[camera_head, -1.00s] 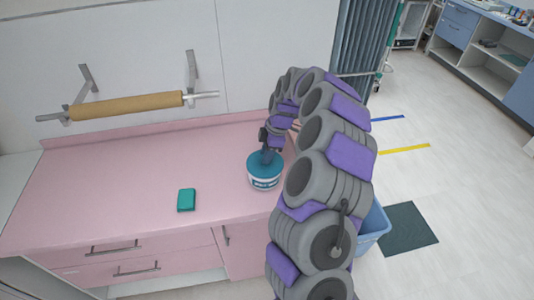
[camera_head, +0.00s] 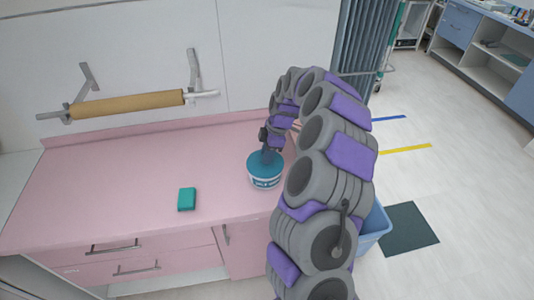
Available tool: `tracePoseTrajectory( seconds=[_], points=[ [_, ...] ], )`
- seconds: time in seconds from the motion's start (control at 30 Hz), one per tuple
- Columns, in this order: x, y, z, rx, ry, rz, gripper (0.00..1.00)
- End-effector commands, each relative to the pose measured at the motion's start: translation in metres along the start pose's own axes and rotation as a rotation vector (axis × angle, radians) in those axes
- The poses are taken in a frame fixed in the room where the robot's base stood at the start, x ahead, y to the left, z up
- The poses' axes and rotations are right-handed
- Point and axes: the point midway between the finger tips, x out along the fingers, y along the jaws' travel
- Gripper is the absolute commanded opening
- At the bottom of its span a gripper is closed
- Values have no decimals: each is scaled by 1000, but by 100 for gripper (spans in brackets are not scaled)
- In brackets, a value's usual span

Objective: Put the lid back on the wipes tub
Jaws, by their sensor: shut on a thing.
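The wipes tub (camera_head: 265,182) is white with a dark label band and stands upright on the pink counter, near its right end. The teal lid (camera_head: 257,168) lies over the tub's top and looks level. I cannot tell from this view whether it is pressed down. My gripper (camera_head: 267,158) points down from above and is shut on the lid at its middle. The fingertips are small here, and my arm comes in from the right.
A teal box-like item (camera_head: 187,199) lies on the pink counter (camera_head: 110,190) left of the tub. A brown roll (camera_head: 127,106) hangs on wall brackets behind. A blue bin (camera_head: 374,228) stands on the floor to the right. The counter's left part is clear.

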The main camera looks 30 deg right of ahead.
Motion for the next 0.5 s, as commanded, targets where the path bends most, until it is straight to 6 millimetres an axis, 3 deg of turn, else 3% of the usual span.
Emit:
tracePoseTrajectory(
  seconds=[0.33,0.37,0.5],
  points=[
    [0,0,0,0,0,0,0],
    [0,0,0,0,0,0,30],
    [0,0,0,0,0,0,43]
  ],
)
